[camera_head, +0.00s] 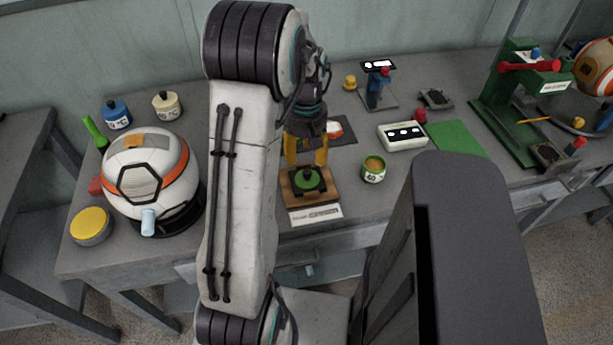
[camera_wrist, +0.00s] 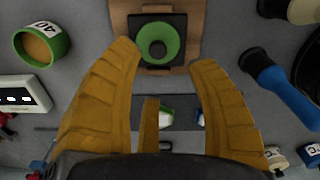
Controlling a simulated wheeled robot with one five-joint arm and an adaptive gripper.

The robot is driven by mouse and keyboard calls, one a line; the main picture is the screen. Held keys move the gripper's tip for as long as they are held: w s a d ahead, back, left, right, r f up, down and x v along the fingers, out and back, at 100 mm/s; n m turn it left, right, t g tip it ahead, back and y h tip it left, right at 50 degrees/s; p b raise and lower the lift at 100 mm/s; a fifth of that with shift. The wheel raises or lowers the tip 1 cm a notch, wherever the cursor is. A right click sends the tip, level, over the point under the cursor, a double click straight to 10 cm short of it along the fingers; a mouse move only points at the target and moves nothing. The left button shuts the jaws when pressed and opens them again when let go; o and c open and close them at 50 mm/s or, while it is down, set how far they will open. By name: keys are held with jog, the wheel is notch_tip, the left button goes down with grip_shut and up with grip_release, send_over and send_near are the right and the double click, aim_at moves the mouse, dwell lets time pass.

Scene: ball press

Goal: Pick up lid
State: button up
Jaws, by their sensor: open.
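The lid is a green disc with a black knob (camera_head: 308,180), resting on a dark square pad on a wooden stand (camera_head: 330,200) with a white label in front. In the wrist view the green lid (camera_wrist: 170,38) is near the top middle, just ahead of the fingers. My gripper (camera_head: 307,158) has yellow-orange fingers and is above and slightly behind the lid in the head view. In the wrist view my gripper (camera_wrist: 164,60) is open, with its fingers spread wide and nothing between the tips. The fingers appear apart from the lid.
A green jar with orange contents (camera_head: 373,170) stands right of the wooden stand. A white box with dark displays (camera_head: 402,136) and a green mat (camera_head: 457,139) lie farther right. A white-orange ball device (camera_head: 150,170) stands left. A green press (camera_head: 520,100) stands at right.

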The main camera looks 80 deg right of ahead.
aim_at(307, 171)
jog(key=shift+f+n, duration=0.4)
jog(key=shift+f, duration=0.1)
jog(key=shift+d+f, duration=0.2)
jog(key=shift+f, duration=3)
jog(key=shift+o, duration=0.2)
grip_shut()
